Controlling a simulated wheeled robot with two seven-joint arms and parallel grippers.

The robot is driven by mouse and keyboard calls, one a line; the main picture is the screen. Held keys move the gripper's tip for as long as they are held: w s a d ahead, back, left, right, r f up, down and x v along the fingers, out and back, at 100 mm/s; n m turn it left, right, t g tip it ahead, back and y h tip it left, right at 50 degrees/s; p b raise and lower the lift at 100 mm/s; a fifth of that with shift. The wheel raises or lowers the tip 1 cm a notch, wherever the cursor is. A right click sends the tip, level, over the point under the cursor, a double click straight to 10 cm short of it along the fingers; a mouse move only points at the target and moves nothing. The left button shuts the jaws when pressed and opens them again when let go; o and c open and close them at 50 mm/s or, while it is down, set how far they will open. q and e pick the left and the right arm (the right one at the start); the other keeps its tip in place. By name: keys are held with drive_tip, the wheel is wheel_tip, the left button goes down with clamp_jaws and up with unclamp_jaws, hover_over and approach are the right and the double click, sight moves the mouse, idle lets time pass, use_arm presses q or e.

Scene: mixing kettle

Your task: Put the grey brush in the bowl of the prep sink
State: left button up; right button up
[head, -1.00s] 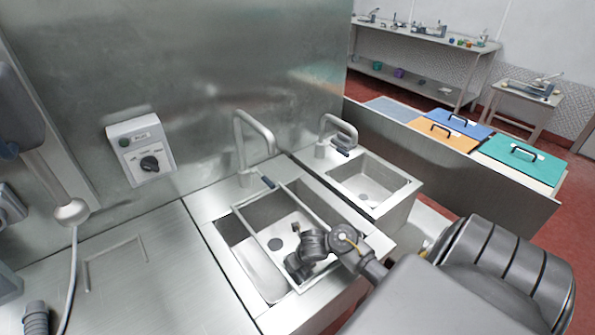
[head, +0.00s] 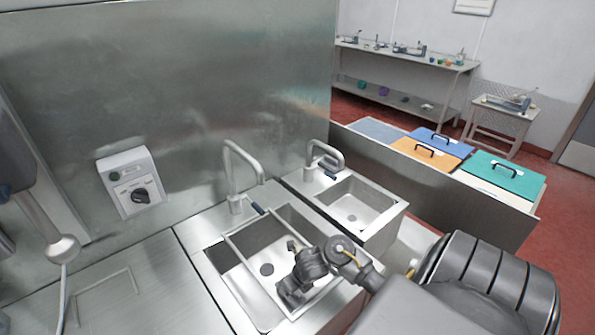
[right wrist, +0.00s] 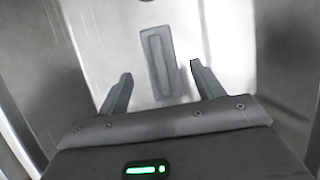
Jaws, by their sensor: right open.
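The grey brush (right wrist: 158,55) shows in the right wrist view as a grey block with a raised middle. It lies on a pale metal surface, just beyond the fingertips of my right gripper (right wrist: 161,72). The gripper is open and the brush lies in line with the gap between its fingers, apparently not held. In the head view my right gripper (head: 288,297) hangs over the steel prep sink (head: 236,241), low at the bowl's right side. The brush cannot be made out in the head view. My left gripper is out of view.
A tall faucet (head: 238,175) stands behind the sink. A second smaller sink (head: 384,222) with its own faucet (head: 322,160) is to the right. A control box (head: 131,182) is on the back wall. The steel counter (head: 135,285) at left is mostly clear.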

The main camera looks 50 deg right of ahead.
use_arm(q)
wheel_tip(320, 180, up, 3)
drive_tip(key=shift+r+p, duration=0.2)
drive_tip(key=shift+p, duration=0.95)
use_arm(e)
drive_tip(key=v, duration=0.5)
drive_tip(key=shift+s+r, duration=0.1)
drive_tip(key=shift+r, duration=0.25)
drive_tip(key=shift+a, duration=0.1)
